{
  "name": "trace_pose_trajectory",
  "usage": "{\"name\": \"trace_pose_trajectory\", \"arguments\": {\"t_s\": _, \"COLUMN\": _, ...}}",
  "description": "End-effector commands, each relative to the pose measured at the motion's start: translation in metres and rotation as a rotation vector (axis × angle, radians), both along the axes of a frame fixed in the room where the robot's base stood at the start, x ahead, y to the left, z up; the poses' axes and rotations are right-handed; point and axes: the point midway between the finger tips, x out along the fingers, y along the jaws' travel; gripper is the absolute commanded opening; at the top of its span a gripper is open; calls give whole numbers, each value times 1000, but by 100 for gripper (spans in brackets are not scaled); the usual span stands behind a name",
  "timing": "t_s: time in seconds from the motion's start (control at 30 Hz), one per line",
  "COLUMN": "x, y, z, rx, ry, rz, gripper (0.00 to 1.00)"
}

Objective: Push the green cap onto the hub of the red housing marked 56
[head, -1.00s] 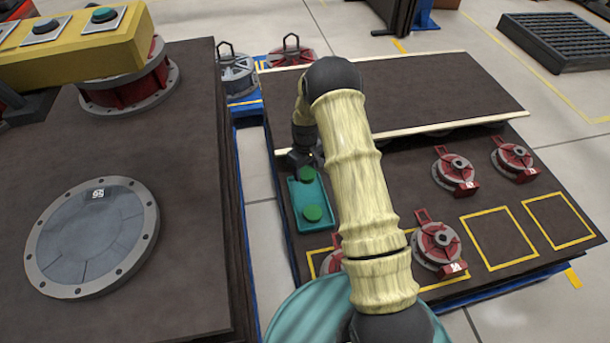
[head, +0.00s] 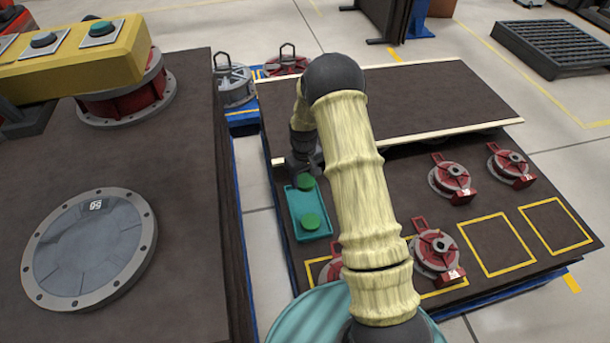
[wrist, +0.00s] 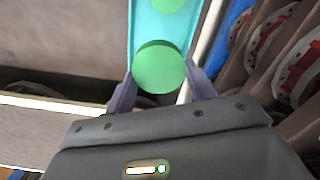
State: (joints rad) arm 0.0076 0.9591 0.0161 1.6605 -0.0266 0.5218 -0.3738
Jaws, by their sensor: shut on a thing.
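My gripper (wrist: 160,88) is shut on a green cap (wrist: 159,66), with a finger on each side of it in the wrist view. In the head view this cap (head: 306,182) is at the far end of the teal tray (head: 293,222). A second green cap (head: 311,221) lies at the near end of the tray. Several red housings stand on the dark table: one at the front (head: 437,251), one in the middle (head: 453,181), one at the right (head: 510,165), and one partly hidden behind my arm (head: 330,271). Their marks are too small to read for certain.
A raised dark belt with pale edges (head: 440,95) runs behind the housings. Yellow-outlined squares (head: 497,245) at the front right are empty. A second dark table at the left holds a round grey plate (head: 88,250) and a yellow button box (head: 75,60).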

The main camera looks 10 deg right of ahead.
Motion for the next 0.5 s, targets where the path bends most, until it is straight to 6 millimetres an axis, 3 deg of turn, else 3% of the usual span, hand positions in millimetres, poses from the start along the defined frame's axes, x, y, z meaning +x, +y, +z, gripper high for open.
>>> {"name": "trace_pose_trajectory", "arguments": {"t_s": 0.3, "x": -59, "y": -2, "z": 44, "rx": 1, "ry": 0, "rz": -319, "gripper": 34}}
{"name": "trace_pose_trajectory", "arguments": {"t_s": 0.5, "x": -75, "y": -2, "z": 52, "rx": 0, "ry": 0, "rz": -400, "gripper": 34}}
